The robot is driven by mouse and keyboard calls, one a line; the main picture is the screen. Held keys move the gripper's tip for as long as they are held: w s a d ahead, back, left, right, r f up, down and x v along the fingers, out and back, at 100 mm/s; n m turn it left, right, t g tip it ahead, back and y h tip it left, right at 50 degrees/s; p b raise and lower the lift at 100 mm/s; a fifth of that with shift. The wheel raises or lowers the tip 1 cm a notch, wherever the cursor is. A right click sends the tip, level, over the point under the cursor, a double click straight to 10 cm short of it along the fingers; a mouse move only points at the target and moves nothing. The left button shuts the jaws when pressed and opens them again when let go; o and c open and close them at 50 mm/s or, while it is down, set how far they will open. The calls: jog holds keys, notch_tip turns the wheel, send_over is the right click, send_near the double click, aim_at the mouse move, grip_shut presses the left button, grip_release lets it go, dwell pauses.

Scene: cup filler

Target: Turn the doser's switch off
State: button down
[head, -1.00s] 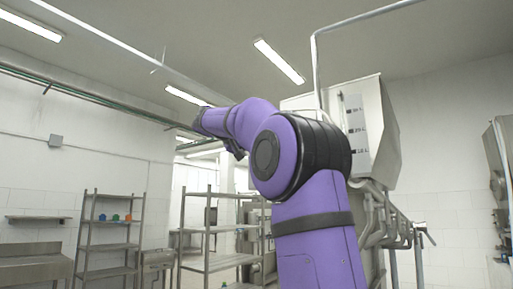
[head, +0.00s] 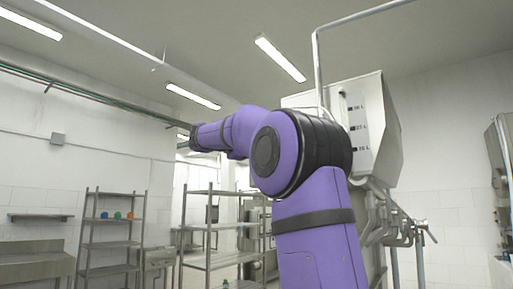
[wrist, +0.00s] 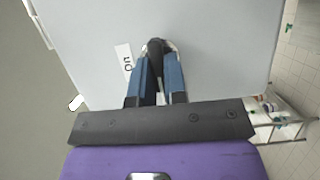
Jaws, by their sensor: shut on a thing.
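In the wrist view my gripper (wrist: 157,58) has its two blue fingers closed around a dark upright switch handle (wrist: 156,52) on a flat light-grey panel (wrist: 215,45). The fingers hide much of the handle. A white label (wrist: 125,62) with dark letters, which seem to read "On", lies just left of the fingers. In the head view my purple arm reaches left, and its far end is too small to show the fingers or the switch clearly. The head view does not show which machine carries this panel.
A large metal hopper (head: 377,115) with litre marks stands behind my arm, with pipes and valves (head: 400,232) below it. Metal racks (head: 222,258) stand at the left and middle. One rack holds small coloured items (head: 117,215). A sink (head: 35,264) is at far left.

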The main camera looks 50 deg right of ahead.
dwell(0.6)
jog(key=c, duration=1.2)
grip_release()
jog(key=shift+o, duration=0.2)
jog(key=shift+w+a, duration=0.1)
jog(key=v, duration=1)
jog(key=shift+a, duration=0.35)
jog(key=shift+w, duration=0.1)
